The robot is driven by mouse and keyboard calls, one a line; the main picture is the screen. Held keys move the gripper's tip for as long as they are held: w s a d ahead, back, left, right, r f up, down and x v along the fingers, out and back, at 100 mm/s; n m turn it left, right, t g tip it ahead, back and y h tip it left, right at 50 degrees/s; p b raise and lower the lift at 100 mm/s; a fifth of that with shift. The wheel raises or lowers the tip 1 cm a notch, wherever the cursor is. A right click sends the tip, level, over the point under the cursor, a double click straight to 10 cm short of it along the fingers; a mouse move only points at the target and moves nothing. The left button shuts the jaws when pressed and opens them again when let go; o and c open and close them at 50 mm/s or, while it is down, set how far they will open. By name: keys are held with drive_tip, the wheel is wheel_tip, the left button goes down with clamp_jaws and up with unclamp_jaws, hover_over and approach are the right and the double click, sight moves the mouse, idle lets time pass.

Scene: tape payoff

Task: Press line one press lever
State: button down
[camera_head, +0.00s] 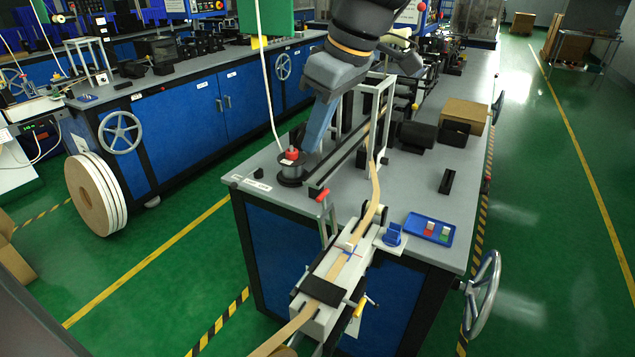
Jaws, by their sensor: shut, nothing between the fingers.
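My gripper (312,148) points down over the left front of the near bench, its fingers shut and empty. Its tip is just right of a dark round unit with a red knob (291,154); whether they touch I cannot tell. A red-tipped handle (322,195) stands in front of the gripper, apart from it, near the front end of a dark rail. Which of these two red parts is the press lever is not clear. The tan tape (375,190) runs down through a white guide block (340,270) at the bench front.
A blue tray (428,229) with small coloured blocks lies right of the tape. A cardboard box (465,115) and black parts stand farther back. A handwheel (482,294) sticks out at the right. A white cable (268,90) hangs left of my arm.

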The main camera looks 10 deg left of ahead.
wheel_tip(320, 180, down, 10)
drive_tip(key=p, duration=0.3)
drive_tip(key=shift+d+r, duration=0.2)
drive_tip(key=shift+d, duration=0.1)
drive_tip(key=shift+d, duration=0.1)
idle(0.5)
